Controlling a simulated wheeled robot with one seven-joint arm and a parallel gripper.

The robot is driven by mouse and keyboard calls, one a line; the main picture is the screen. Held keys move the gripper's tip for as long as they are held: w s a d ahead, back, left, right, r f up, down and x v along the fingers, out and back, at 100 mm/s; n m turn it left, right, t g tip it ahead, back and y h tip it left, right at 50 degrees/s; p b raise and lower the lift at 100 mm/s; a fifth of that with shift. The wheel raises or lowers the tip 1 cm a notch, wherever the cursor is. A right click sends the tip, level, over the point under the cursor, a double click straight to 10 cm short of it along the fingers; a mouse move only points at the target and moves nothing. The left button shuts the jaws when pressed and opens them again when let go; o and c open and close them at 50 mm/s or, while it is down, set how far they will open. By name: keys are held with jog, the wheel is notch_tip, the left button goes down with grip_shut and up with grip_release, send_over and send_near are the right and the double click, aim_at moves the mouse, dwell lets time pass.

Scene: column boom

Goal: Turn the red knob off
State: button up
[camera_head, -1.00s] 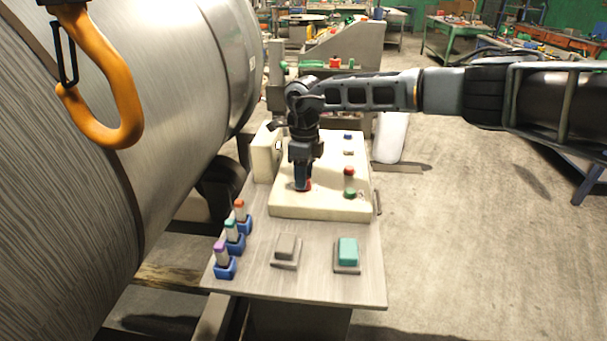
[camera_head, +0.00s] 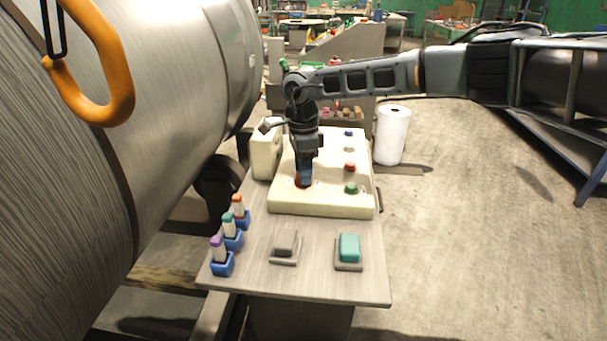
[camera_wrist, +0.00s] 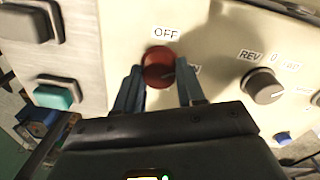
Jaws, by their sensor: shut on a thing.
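The red knob (camera_wrist: 160,67) sits on the cream control panel (camera_head: 330,208), just below an "OFF" label in the wrist view. A second label beside it is partly hidden, with an "N" showing. A pale mark on the knob's face points toward that second label. My gripper (camera_wrist: 160,85) is shut on the knob, one blue-grey finger on each side. In the head view my gripper (camera_head: 304,180) points down at the panel's near left part, and only a red edge of the knob (camera_head: 298,183) shows beside it.
A grey knob (camera_wrist: 264,86) marked "REV 0" is to the right in the wrist view. Red (camera_head: 350,167) and green (camera_head: 351,188) buttons stand on the panel. An orange hook (camera_head: 105,70) hangs at left.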

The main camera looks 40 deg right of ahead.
jog(key=n+b, duration=0.2)
jog(key=n, duration=0.4)
jog(key=shift+n, duration=0.3)
jog(key=n+b, duration=0.1)
jog(key=n, duration=0.3)
jog(key=shift+n+b, duration=0.4)
jog(key=shift+r, duration=0.1)
jog(key=o, duration=1)
jog(key=shift+o, duration=0.2)
notch_tip(320, 180, up, 8)
jog(key=shift+w+a+f+b, duration=0.1)
jog(key=shift+w+f+b, duration=0.05)
jog(key=shift+b, duration=0.25)
